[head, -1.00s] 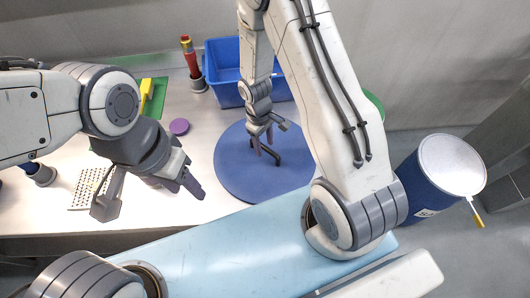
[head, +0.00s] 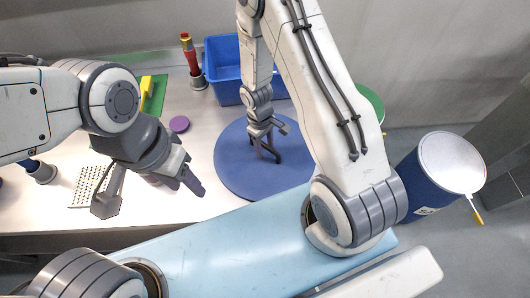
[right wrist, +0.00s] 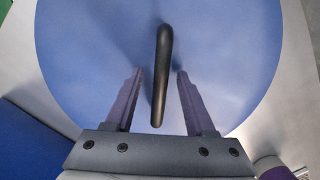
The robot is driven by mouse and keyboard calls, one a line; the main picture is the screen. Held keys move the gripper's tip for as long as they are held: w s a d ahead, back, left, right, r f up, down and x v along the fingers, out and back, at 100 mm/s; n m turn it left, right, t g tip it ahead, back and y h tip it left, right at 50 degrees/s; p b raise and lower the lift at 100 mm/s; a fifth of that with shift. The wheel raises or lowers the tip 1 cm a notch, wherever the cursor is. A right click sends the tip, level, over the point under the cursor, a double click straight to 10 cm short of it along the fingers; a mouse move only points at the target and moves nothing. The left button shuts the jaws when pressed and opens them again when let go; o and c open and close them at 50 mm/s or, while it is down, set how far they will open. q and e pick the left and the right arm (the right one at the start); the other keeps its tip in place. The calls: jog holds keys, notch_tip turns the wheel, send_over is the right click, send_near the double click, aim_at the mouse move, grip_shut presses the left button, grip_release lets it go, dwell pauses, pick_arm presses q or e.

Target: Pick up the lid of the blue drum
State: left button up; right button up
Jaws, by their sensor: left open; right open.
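A round blue lid (head: 231,178) with a black bar handle lies flat on the table in the head view. In the right wrist view the lid (right wrist: 85,50) fills most of the picture and its handle (right wrist: 162,60) stands between my fingers. My right gripper (head: 266,150) is open over the lid, one finger on each side of the handle, with a gap on both sides. My left gripper (head: 150,190) is open and empty over the table's left part. The blue drum (head: 418,182) stands on the floor at the right, with a pale round top.
A blue bin (head: 222,85) stands behind the lid. A red-topped tool in a holder (head: 197,80), a purple disc (head: 179,124), a yellow block on a green mat (head: 158,92) and a perforated plate (head: 88,188) are on the table. A yellow-ended stick (head: 475,212) is beside the drum.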

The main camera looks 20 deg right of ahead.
grip_shut()
dwell(1.5)
